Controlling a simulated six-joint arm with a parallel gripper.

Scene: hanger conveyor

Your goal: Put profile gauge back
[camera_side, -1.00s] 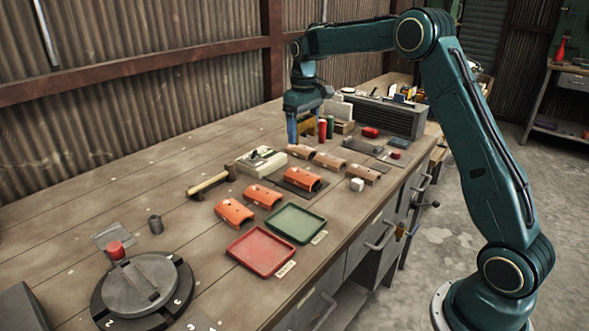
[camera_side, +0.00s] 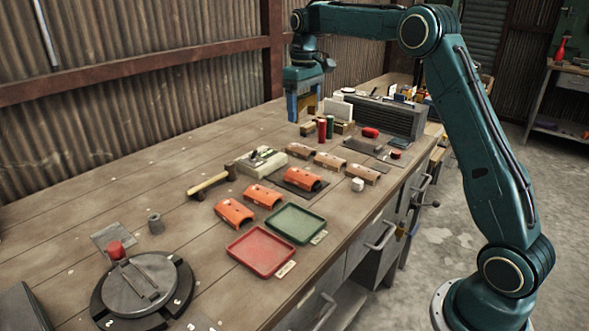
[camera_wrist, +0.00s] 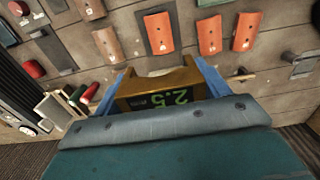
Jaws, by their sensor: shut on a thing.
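The profile gauge (camera_wrist: 160,88) is a brownish-yellow block with a dark label that reads 2.5, upside down in the wrist view. My gripper (camera_wrist: 160,78) is shut on it, with a blue finger on each side. In the side view, my gripper (camera_side: 305,104) holds the gauge (camera_side: 311,101) above the back part of the bench, clear of the top. The fingers and gripper body hide part of the gauge.

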